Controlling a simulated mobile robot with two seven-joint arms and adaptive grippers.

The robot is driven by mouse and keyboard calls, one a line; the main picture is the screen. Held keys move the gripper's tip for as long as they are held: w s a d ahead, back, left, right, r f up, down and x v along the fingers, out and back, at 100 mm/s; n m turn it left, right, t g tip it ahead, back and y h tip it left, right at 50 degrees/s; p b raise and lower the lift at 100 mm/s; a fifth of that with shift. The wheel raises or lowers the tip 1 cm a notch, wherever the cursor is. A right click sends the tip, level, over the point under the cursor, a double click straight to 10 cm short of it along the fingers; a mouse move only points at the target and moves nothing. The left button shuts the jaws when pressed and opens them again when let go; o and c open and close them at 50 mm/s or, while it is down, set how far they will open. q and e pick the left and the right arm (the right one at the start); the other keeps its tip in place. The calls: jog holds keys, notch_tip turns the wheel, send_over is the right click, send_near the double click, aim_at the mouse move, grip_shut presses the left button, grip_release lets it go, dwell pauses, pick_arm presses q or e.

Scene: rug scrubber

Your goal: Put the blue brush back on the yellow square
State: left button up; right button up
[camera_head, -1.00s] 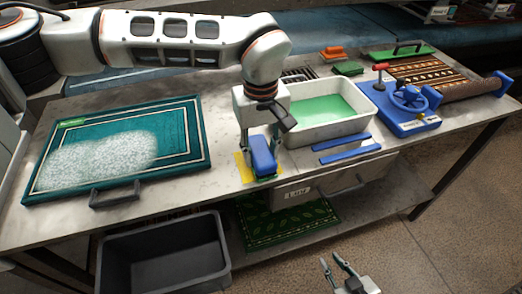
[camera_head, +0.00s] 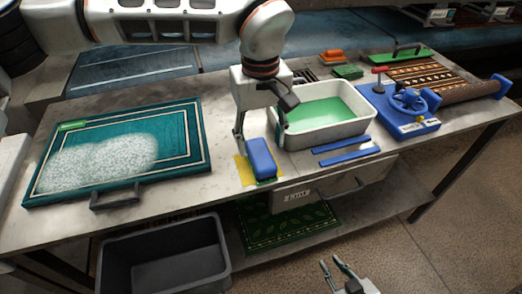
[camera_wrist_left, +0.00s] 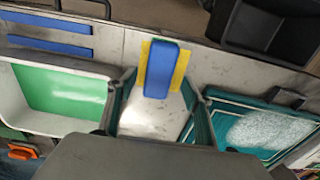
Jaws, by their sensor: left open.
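The blue brush (camera_head: 261,158) lies on the yellow square (camera_head: 241,170) near the table's front edge, with yellow showing along its side. In the left wrist view the brush (camera_wrist_left: 158,68) covers the middle of the yellow square (camera_wrist_left: 182,66), with yellow on both sides of it. My left gripper (camera_head: 260,138) is open and empty, just behind and above the brush; in the left wrist view its fingers stand apart with bare table between them. My right gripper (camera_head: 340,262) is low in front of the table, its two fingers apart and nothing between them.
A teal rug with foam on a framed board (camera_head: 180,170) lies to the left. A white basin with green liquid (camera_head: 360,133) stands right of my left gripper. Two blue strips (camera_head: 345,152) lie before it. A blue wheeled device (camera_head: 405,105) is further right. A dark bin (camera_head: 165,262) is below.

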aim_at(261, 155)
pick_arm(q)
notch_tip(261, 155, up, 7)
dwell(0.3)
jog(key=shift+s, duration=0.1)
dwell(0.4)
